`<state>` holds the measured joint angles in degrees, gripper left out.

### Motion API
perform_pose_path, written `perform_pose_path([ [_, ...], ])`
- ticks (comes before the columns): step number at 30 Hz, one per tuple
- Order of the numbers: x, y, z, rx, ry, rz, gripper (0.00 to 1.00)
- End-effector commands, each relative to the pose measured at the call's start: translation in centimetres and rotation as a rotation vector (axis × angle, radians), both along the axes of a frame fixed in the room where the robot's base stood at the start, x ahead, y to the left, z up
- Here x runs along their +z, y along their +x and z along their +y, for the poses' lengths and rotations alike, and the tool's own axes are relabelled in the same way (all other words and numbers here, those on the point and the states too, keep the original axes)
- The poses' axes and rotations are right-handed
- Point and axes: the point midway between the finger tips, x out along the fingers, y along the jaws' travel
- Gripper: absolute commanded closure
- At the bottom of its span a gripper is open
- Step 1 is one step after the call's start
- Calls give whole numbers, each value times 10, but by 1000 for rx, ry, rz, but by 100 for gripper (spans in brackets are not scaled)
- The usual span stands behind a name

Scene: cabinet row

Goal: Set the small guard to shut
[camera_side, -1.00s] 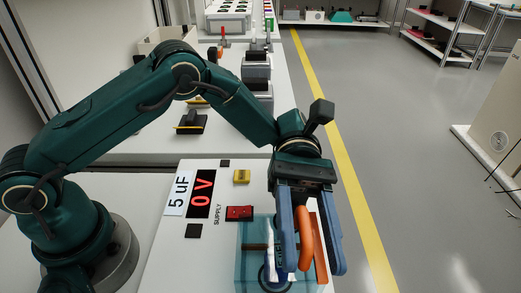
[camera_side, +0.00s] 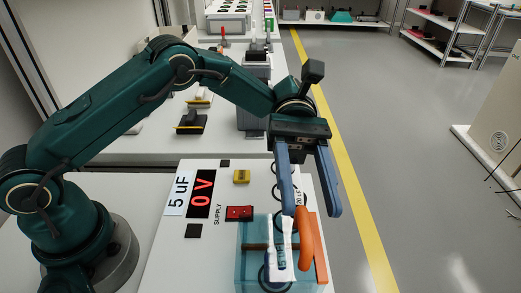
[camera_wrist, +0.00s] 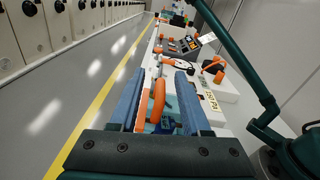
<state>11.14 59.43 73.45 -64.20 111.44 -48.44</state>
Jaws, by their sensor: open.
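A small clear blue guard box (camera_side: 243,272) stands at the near end of the white panel. An orange loop handle (camera_side: 306,240) stands upright at its right side, beside a flat orange strip (camera_side: 321,262). A capacitor-like part with a white label (camera_side: 281,245) shows at the box. I cannot tell from these views whether the guard is fully shut. My gripper (camera_side: 311,213) is open and empty, just above the handle. In the wrist view, the handle (camera_wrist: 158,101) shows between the two blue fingers of my gripper (camera_wrist: 160,82).
The white panel (camera_side: 160,245) carries a red switch (camera_side: 239,213), a yellow block (camera_side: 242,176) and a display (camera_side: 201,194) reading 0 V. More devices stand on the bench behind. The grey floor (camera_side: 420,180) right of the bench is clear.

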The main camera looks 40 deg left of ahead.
Motion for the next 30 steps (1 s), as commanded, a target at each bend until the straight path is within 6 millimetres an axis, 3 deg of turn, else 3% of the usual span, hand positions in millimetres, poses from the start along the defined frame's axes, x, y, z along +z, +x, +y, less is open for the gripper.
perform_pose_path([
  [4, 42, -8, 11, 11, 19, -147, 53],
  [12, 69, -39, 33, 36, 137, -487, 53],
  [20, 63, -67, 66, 31, 288, -874, 53],
  [30, 26, -88, 131, -106, 540, -1435, 53],
])
